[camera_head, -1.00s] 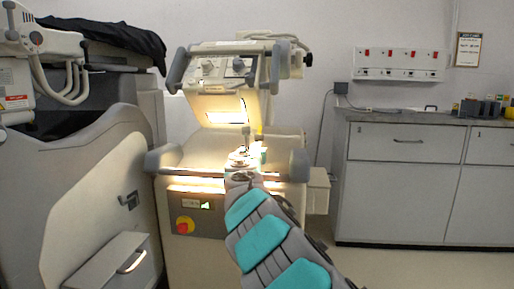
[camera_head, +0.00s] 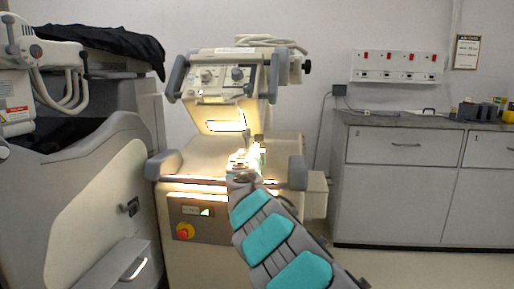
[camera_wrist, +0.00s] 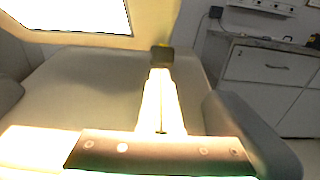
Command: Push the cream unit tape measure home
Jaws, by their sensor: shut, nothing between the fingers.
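The tape measure is a small dark block with a yellow top edge (camera_wrist: 162,54). It stands on the flat top of the cream unit (camera_wrist: 85,85), toward its right rear. In the head view it is a small dark shape (camera_head: 259,139) just beyond the end of my arm. My gripper (camera_wrist: 160,72) is shut and empty, its fingers side by side and washed out by light. Its fingertips point at the near face of the tape measure, very close to it. I cannot tell whether they touch. The tape measure's underside is hidden by the fingers.
A lit head with knobs (camera_head: 222,75) overhangs the cream unit's top at the back. Grey bumpers (camera_head: 298,172) edge the top at both sides. A large grey machine (camera_head: 85,200) stands close on the left. A drawer cabinet (camera_head: 400,185) is at the right.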

